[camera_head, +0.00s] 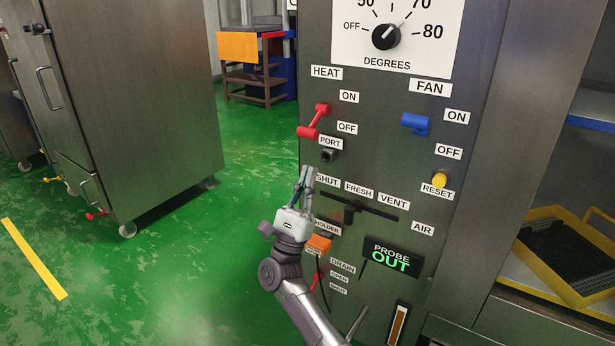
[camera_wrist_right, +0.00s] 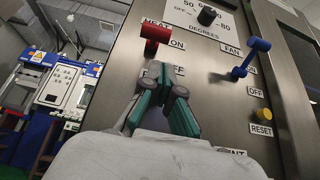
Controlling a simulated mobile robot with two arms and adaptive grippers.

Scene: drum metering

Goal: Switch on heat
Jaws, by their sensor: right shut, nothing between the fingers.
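The red HEAT lever (camera_head: 314,121) is on the grey panel; its upper end is beside the ON label (camera_head: 349,97) and its lower end is left of the OFF label (camera_head: 347,128). Which end is the pivot is hard to tell. It also shows in the right wrist view (camera_wrist_right: 157,34), beyond the fingertips. My right gripper (camera_head: 307,171) is shut and empty, below the lever and apart from it, near the PORT. Its fingers (camera_wrist_right: 164,82) hide part of the OFF label in the wrist view. My left gripper is out of view.
A blue FAN lever (camera_head: 415,123), yellow RESET button (camera_head: 439,180) and black vent slider (camera_head: 350,212) share the panel. An orange probe (camera_head: 319,243) sits below my gripper. The display (camera_head: 391,257) reads PROBE OUT. Green floor is open at left.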

